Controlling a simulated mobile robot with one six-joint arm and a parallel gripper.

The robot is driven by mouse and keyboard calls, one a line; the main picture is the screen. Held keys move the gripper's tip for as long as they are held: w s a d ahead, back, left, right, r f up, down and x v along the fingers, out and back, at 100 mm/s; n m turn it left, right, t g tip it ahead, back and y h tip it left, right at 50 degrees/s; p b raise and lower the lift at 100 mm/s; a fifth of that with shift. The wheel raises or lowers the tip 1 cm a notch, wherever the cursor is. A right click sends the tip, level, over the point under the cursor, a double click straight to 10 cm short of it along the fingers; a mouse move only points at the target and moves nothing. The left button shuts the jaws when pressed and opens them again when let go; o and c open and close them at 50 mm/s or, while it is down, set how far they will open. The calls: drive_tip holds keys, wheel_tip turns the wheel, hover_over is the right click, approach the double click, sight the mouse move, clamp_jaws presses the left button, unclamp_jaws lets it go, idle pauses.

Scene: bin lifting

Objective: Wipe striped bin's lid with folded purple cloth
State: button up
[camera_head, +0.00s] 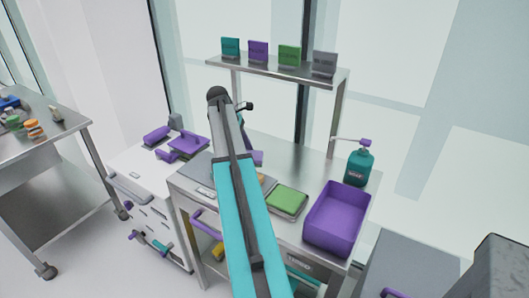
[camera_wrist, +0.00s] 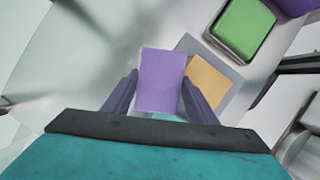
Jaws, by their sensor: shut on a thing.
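The folded purple cloth (camera_wrist: 160,88) is held between the two fingers of my gripper (camera_wrist: 161,76), which is shut on it. In the head view part of the cloth (camera_head: 257,158) shows just right of my arm, above the steel table. My arm hides the fingers there. I cannot make out a striped bin or its lid for certain in either view.
The steel table (camera_head: 330,170) carries a green cloth (camera_head: 288,200) on a tray, an orange cloth (camera_wrist: 207,82), a purple tub (camera_head: 338,218) and a teal pump bottle (camera_head: 359,168). A raised shelf (camera_head: 275,68) stands behind. A white cabinet (camera_head: 150,210) adjoins at left.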

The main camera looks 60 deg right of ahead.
drive_tip(key=shift+n, duration=0.7)
drive_tip(key=w+a, duration=0.3)
drive_tip(key=a, duration=0.1)
drive_tip(key=w+a+r+p, duration=0.1)
drive_tip(key=w+a, duration=0.2)
drive_tip(key=a, duration=0.1)
drive_tip(key=w+a+p, duration=0.1)
drive_tip(key=w+a, duration=0.2)
drive_tip(key=a, duration=0.2)
drive_tip(key=shift+w+r, duration=0.2)
drive_tip(key=shift+r, duration=0.1)
drive_tip(key=w+a+r+n+p, duration=0.1)
drive_tip(key=w+a, duration=0.1)
drive_tip(key=a, duration=1)
drive_tip(key=w+a+r+n+h+p, duration=0.1)
drive_tip(key=w+a+p, duration=0.1)
drive_tip(key=a, duration=1.1)
drive_tip(key=w+a+r+n+t+p, duration=0.1)
drive_tip(key=w+a+r+p, duration=0.1)
drive_tip(key=a, duration=1.1)
drive_tip(key=shift+w+a+h, duration=0.2)
drive_tip(key=shift+w+h, duration=0.1)
drive_tip(key=shift+w, duration=0.6)
drive_tip(key=shift+s, duration=0.1)
